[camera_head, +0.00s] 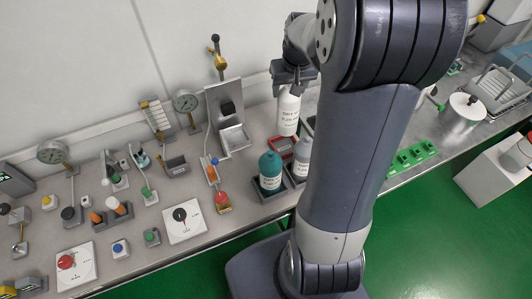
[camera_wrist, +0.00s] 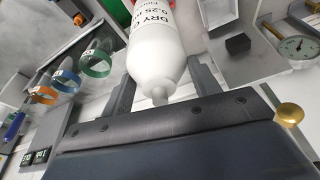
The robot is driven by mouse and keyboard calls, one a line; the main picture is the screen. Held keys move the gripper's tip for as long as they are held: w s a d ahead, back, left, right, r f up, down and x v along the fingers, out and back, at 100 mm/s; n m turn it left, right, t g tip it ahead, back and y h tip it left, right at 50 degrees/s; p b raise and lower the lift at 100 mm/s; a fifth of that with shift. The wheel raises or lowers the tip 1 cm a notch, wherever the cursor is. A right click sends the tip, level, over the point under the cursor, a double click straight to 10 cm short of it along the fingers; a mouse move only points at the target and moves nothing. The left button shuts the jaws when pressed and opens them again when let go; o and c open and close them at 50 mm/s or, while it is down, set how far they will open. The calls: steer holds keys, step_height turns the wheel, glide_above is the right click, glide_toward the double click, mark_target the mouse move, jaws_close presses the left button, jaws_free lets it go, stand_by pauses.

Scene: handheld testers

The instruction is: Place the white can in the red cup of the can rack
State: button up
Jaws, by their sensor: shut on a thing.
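The white can (camera_head: 288,112) with black lettering hangs upright in my gripper (camera_head: 292,84). In the wrist view the can (camera_wrist: 158,50) sits between the two fingers of my gripper (camera_wrist: 162,90), which are shut on it near its narrow neck. The red cup (camera_head: 279,149) of the can rack is just below the can in the head view, and its far part is partly hidden. The can seems to be above the cup; whether it has entered it I cannot tell. A bit of red shows beyond the can in the wrist view.
A teal can (camera_head: 270,171) stands in a dark rack cup in front of the red one. A pale can (camera_head: 303,156) stands close on the right, partly hidden by my arm. A grey metal stand (camera_head: 229,115) and gauge (camera_head: 186,101) are at left.

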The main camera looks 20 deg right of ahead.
mark_target(287, 113)
step_height(287, 113, down, 10)
steer(key=shift+r+p, duration=0.1)
steer(key=shift+p, duration=0.35)
steer(key=shift+f, duration=0.25)
steer(key=o, duration=1.5)
steer(key=shift+s, duration=0.1)
steer(key=shift+c, duration=0.2)
steer(key=shift+r, duration=0.2)
